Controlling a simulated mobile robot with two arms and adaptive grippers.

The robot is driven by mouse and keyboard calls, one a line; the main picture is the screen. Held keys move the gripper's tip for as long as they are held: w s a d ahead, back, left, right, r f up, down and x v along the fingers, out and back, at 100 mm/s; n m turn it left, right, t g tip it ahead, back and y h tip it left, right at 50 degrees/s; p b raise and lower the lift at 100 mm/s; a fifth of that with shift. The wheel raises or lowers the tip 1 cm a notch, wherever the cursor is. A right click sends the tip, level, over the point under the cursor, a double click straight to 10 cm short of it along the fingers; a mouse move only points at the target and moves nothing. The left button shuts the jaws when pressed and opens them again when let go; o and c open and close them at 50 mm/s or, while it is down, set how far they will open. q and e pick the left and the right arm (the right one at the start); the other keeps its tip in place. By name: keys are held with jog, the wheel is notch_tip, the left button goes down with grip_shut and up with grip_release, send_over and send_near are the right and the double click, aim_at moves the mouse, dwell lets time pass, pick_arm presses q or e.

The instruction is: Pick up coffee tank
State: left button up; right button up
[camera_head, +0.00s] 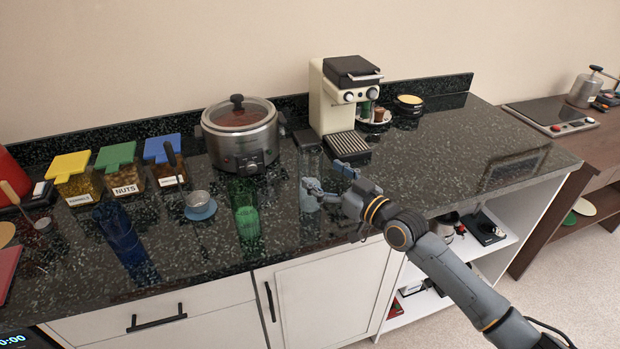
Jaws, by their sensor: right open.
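My right gripper (325,177) is open over the front part of the black speckled counter (410,170), in front of the cream coffee machine (328,105). A clear, greyish glass-like vessel (309,165) stands beside its left fingertip; I cannot tell whether they touch. The vessel's lower part is partly covered by the finger. No thing is plainly marked as the coffee tank, and I cannot tell whether this vessel is it. My left gripper is not in view.
A slow cooker (241,140) stands behind and left. A green glass (245,210), a blue glass (118,230) and a small cup on a blue saucer (201,209) stand left of the gripper. Lidded jars (122,170) line the back left.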

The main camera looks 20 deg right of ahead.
aim_at(309, 165)
jog(key=shift+w+a+r, duration=0.15)
jog(key=shift+w+a, duration=0.05)
jog(key=shift+w, duration=0.15)
jog(key=p+x, duration=0.1)
jog(key=x, duration=0.3)
jog(key=shift+w+a, duration=0.15)
jog(key=shift+w, duration=0.05)
jog(key=shift+s, duration=0.1)
jog(key=shift+c, duration=0.2)
jog(key=c, duration=1.5)
